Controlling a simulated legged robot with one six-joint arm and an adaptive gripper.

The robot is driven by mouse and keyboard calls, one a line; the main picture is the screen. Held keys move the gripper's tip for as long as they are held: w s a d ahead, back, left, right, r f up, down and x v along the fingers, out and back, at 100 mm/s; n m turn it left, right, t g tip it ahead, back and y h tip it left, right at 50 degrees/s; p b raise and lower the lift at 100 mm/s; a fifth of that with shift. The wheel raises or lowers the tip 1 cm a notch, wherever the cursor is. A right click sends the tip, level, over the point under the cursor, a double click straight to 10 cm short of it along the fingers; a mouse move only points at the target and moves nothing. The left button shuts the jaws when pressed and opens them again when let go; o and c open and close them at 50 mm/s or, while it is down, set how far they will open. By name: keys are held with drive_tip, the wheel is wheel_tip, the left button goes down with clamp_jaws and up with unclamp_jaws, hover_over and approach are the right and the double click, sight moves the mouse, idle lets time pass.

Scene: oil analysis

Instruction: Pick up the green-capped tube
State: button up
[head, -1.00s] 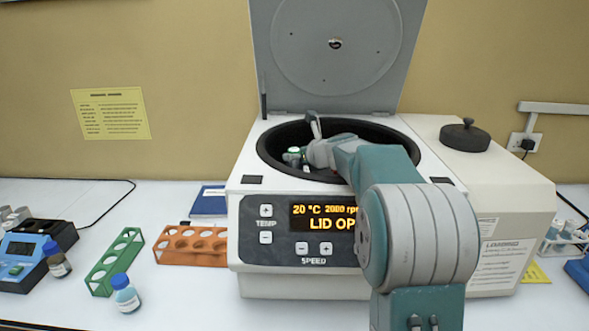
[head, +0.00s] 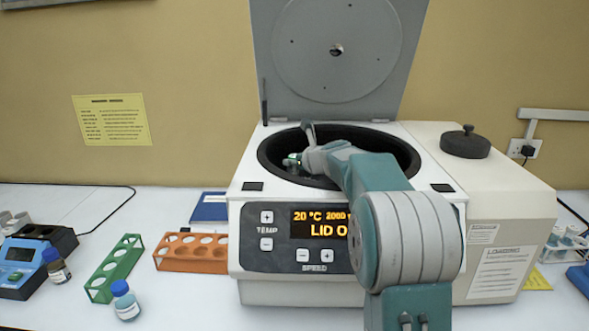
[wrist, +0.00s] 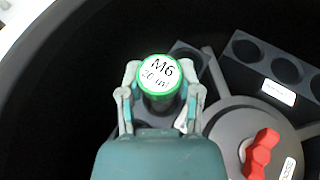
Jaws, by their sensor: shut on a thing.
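The green-capped tube (wrist: 159,75) has a white label on its cap reading "M6 20 µm". In the wrist view it stands between the fingers of my gripper (wrist: 160,95), which is shut on it from both sides. In the head view the green cap (head: 291,160) shows at the left inside the open centrifuge bowl, next to my gripper (head: 300,158). The tube's body below the cap is mostly hidden, so I cannot tell how far it sits in the rotor bucket beneath it.
The centrifuge (head: 250,215) has its lid (head: 300,50) raised behind the bowl. The wrist view shows the rotor hub with a red knob (wrist: 262,150) and an empty bucket (wrist: 262,50). A green rack (head: 113,270) and an orange rack (head: 190,265) stand at left.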

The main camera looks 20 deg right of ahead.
wheel_tip(320, 180, up, 10)
drive_tip(key=shift+f, duration=0.1)
idle(0.9)
